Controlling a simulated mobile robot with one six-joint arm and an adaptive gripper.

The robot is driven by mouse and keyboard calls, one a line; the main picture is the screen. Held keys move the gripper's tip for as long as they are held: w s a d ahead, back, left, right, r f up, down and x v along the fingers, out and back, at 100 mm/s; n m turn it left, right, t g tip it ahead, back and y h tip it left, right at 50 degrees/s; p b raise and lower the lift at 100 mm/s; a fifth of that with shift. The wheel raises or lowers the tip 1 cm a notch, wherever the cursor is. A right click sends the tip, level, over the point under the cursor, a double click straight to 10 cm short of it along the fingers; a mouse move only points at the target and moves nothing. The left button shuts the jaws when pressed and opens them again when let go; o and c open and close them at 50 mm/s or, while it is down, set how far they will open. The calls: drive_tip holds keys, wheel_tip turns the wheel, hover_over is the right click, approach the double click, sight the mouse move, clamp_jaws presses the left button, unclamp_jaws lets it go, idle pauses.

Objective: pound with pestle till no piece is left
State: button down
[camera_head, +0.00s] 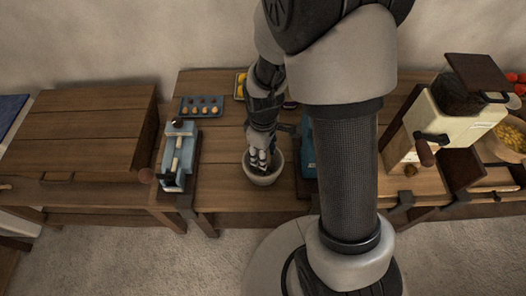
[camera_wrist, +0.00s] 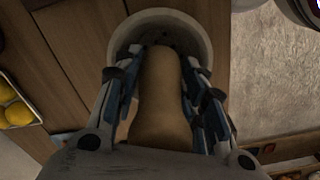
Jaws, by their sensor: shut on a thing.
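My gripper (camera_head: 260,158) points down over a pale round mortar (camera_head: 264,179) on the wooden table. In the wrist view my gripper (camera_wrist: 165,75) is shut on a tan, rounded pestle (camera_wrist: 160,100), with a finger on each side. The pestle's far end reaches over or into the mortar (camera_wrist: 207,36), whose rim curves around it. My fingers and the pestle cover most of the mortar's inside. Some small dark specks show near the pestle's end; I cannot tell what they are.
A blue-grey device (camera_head: 180,155) stands left of the mortar, with a tray of small round things (camera_head: 201,106) behind it. A blue object (camera_head: 308,150) stands close on the right, partly behind my arm. A cream grinder (camera_head: 455,115) stands farther right. Yellow fruits (camera_wrist: 15,108) lie in a tray.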

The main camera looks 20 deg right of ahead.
idle(0.4)
drive_tip(key=shift+f+b, duration=1.8)
drive_tip(key=shift+f, duration=0.45)
wheel_tip(320, 180, up, 5)
drive_tip(key=p, duration=0.4)
drive_tip(key=shift+f, duration=0.15)
drive_tip(key=shift+f, duration=0.15)
idle(0.6)
idle(1.5)
idle(0.5)
